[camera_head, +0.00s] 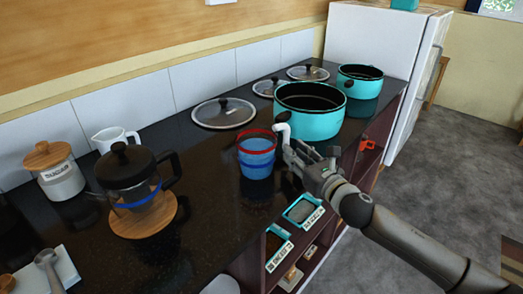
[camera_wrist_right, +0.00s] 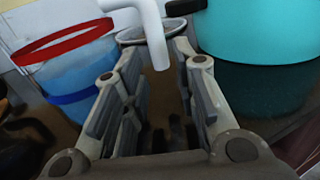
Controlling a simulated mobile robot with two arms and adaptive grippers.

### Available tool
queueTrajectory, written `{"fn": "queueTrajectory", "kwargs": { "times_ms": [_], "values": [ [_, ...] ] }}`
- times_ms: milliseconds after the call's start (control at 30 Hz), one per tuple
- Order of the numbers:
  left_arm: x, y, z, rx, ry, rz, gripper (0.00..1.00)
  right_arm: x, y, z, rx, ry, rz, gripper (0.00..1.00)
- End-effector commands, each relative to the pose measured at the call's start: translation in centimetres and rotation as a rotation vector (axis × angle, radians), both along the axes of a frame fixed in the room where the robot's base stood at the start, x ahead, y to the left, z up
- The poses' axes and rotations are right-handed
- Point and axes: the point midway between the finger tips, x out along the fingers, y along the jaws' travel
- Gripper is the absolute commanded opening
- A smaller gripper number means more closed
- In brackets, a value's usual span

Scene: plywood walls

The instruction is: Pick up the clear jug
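The clear jug (camera_head: 256,160) stands upright on the dark counter, with a red rim, a see-through bluish body and a blue band. A white hooked handle (camera_head: 283,128) shows at its right side. The jug is also at the left of the right wrist view (camera_wrist_right: 75,75), with the white handle (camera_wrist_right: 152,30) at top centre. My right gripper (camera_head: 293,150) is just right of the jug. In the wrist view its fingers (camera_wrist_right: 158,55) are apart, with the handle's lower end showing between the tips; contact cannot be told. My left gripper is not in view.
A turquoise pot (camera_head: 310,118) stands close behind the gripper, with another pot (camera_head: 360,82) farther back. Glass lids (camera_head: 222,113) lie near the wall. A French press (camera_head: 130,175) on a wooden board and a sugar jar (camera_head: 55,172) stand left. Open shelves lie below the counter edge.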

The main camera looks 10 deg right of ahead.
Motion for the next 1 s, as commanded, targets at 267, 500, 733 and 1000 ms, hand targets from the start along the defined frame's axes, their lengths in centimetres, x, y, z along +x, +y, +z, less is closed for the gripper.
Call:
{"fn": "queueTrajectory", "kwargs": {
  "times_ms": [267,500,733,1000],
  "values": [
    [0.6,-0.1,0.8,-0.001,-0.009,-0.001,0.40,2.8,1.0,0.5,0.005,0.001,0.000,0.27],
    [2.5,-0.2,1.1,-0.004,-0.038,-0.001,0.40,4.8,1.7,0.3,0.003,0.001,0.001,0.27],
    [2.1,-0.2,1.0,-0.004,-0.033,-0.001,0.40,5.0,1.7,0.2,0.002,0.002,0.002,0.27],
    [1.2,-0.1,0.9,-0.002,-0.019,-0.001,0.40,4.9,1.7,0.2,0.002,0.002,0.001,0.00]
  ]
}}
